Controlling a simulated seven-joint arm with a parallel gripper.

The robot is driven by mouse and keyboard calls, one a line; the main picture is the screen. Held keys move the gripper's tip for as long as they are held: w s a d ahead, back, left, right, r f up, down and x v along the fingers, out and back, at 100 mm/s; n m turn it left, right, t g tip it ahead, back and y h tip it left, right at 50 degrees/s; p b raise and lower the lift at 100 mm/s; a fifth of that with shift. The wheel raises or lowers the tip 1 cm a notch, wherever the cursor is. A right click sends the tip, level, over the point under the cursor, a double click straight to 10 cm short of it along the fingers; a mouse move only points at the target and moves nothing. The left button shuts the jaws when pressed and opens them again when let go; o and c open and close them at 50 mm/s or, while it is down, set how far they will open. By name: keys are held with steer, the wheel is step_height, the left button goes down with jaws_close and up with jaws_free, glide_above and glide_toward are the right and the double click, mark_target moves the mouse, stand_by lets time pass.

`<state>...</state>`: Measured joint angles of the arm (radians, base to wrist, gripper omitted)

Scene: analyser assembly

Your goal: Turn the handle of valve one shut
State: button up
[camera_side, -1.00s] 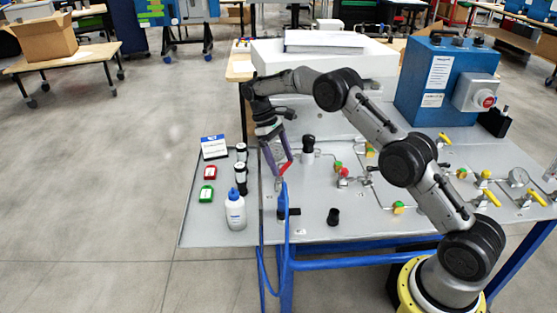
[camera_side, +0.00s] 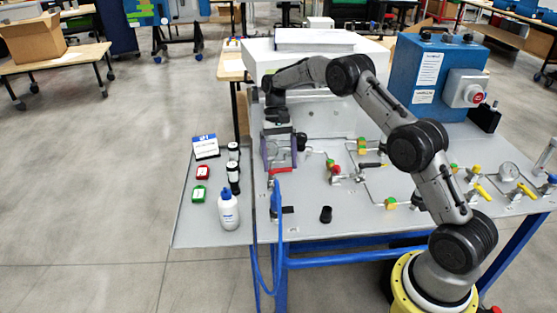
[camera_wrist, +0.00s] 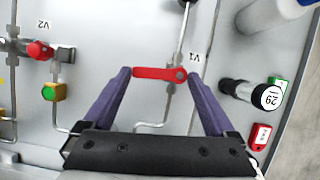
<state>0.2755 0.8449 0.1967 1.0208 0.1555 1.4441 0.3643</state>
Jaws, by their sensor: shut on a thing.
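The red handle of valve one (camera_wrist: 155,73) lies between the two purple fingers of my gripper (camera_wrist: 160,75) in the wrist view. Its round pivot end is on the right, beside the V1 label (camera_wrist: 194,59). The handle lies crosswise to the thin pipe (camera_wrist: 168,108) running up and down the picture. My gripper is shut on the handle, with a fingertip at each end. In the side view my gripper (camera_side: 280,160) points down at the panel's left part, with the red handle (camera_side: 281,170) low between the fingers. The valve body is mostly hidden.
A second valve with a red knob (camera_wrist: 38,50), labelled V2, and a green-yellow fitting (camera_wrist: 54,92) stand left in the wrist view. A black-capped vial (camera_wrist: 266,97) is at right. In the side view a white bottle (camera_side: 228,210) and a black cap (camera_side: 326,214) stand nearer the front.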

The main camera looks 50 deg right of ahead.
steer(key=shift+s+m, duration=0.1)
steer(key=shift+m, duration=0.5)
steer(key=shift+t, duration=0.3)
steer(key=o, duration=1)
steer(key=shift+o, duration=0.2)
steer(key=v, duration=1.4)
steer(key=shift+d+y, duration=0.2)
steer(key=shift+y, duration=0.1)
steer(key=shift+f, duration=0.1)
